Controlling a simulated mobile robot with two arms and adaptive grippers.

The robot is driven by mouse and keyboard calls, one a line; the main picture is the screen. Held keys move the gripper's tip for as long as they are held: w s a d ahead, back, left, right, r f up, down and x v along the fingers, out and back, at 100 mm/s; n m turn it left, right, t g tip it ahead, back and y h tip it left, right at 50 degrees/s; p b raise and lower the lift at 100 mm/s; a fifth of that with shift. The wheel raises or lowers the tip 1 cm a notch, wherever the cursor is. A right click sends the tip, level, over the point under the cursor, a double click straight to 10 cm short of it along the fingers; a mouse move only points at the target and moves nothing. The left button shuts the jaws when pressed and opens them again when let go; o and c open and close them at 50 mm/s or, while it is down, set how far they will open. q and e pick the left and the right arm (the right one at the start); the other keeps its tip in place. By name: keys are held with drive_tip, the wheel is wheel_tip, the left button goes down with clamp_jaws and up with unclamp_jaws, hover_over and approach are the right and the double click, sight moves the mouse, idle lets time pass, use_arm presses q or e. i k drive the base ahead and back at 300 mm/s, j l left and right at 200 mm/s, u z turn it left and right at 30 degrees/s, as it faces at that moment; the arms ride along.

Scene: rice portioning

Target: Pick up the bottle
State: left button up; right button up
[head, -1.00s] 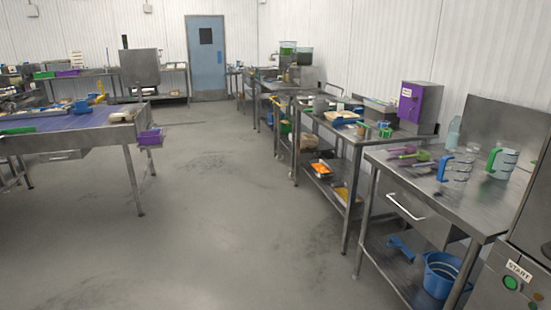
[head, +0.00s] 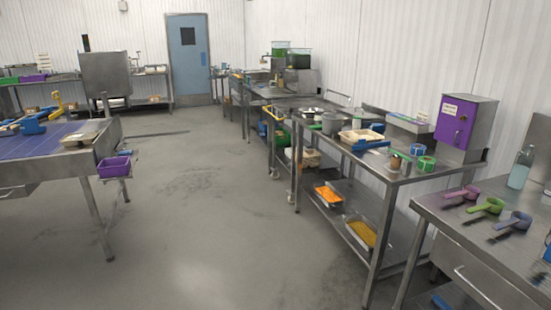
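A clear bottle (head: 521,168) with a pale blue-green tint stands upright at the back of the near steel table (head: 437,203) on the right. It is beside the wall, to the right of the purple-fronted cabinet. Pink, green and purple scoops lie on the table in front of it. Neither of my grippers shows in the head view.
The middle steel table (head: 390,178) holds trays, tape rolls and a purple-fronted cabinet (head: 462,124). A blue-topped table (head: 40,143) with a purple bin (head: 114,167) stands left. The grey floor (head: 200,220) between is clear.

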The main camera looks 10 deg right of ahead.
sight(525, 160)
drive_tip(key=i, duration=1.7)
drive_tip(key=i+z, duration=0.25)
drive_tip(key=z, duration=0.15)
drive_tip(key=i+j+z, duration=0.1)
drive_tip(key=i+z, duration=0.15)
drive_tip(key=z, duration=0.15)
drive_tip(key=i+j+z, duration=0.2)
drive_tip(key=z, duration=0.2)
